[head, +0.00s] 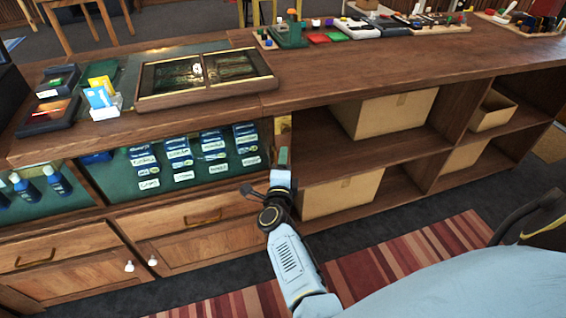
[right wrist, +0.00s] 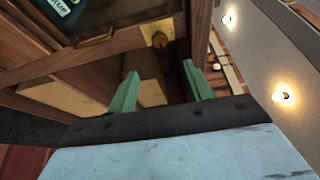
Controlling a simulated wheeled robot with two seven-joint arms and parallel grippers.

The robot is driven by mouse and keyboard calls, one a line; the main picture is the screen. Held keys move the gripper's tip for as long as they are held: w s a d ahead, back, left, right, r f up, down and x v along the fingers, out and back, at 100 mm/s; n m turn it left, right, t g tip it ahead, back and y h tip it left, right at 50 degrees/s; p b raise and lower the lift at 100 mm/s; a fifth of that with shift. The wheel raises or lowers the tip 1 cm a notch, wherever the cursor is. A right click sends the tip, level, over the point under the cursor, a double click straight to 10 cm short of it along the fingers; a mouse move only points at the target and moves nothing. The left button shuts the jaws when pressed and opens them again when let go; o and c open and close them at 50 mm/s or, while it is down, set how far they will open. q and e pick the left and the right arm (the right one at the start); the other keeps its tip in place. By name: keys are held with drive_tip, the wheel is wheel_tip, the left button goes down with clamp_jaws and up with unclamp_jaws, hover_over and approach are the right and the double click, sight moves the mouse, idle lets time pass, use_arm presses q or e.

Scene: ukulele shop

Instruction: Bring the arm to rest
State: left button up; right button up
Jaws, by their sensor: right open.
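My right arm (head: 290,262) reaches up from the lower middle of the head view towards the front of the wooden counter. Its gripper (head: 283,157) shows edge-on there, by the post between the glazed display and the open shelves. In the right wrist view the gripper (right wrist: 158,88) has its two green fingers apart with nothing held between them. A brass plate with a round knob (right wrist: 157,36) shows beyond the fingers; whether they touch anything is hard to tell. My left gripper is not in view.
The wooden counter (head: 350,75) carries card trays, a framed dark case (head: 205,75) and a row of small items. Cardboard boxes (head: 385,112) stand on its open shelves. Drawers (head: 190,214) lie left of my arm. A striped rug (head: 385,268) covers the floor in front.

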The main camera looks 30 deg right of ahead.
drive_tip(key=s+a+f+n+g+y, duration=0.1)
drive_tip(key=s+a+f+n+y, duration=0.35)
drive_tip(key=f, duration=0.45)
drive_tip(key=s+a+f+n+g+y, duration=0.2)
drive_tip(key=s+a+f+n, duration=0.1)
drive_tip(key=s+f+n, duration=0.5)
drive_tip(key=s+a+f+n+g+y, duration=0.1)
drive_tip(key=s+a+f+n+y, duration=0.3)
drive_tip(key=f, duration=0.6)
drive_tip(key=s+d+f+n+g, duration=0.2)
drive_tip(key=s+f+n+g, duration=0.1)
drive_tip(key=s, duration=0.8)
drive_tip(key=s+d+f+n+g, duration=0.2)
drive_tip(key=s+f, duration=0.4)
drive_tip(key=s, duration=0.5)
drive_tip(key=s+d+f+n+g, duration=0.2)
drive_tip(key=s+f+n+g, duration=0.2)
drive_tip(key=s, duration=0.7)
drive_tip(key=shift+d+f+n+g, duration=0.25)
drive_tip(key=shift+f+n+g, duration=0.1)
drive_tip(key=shift+n, duration=0.9)
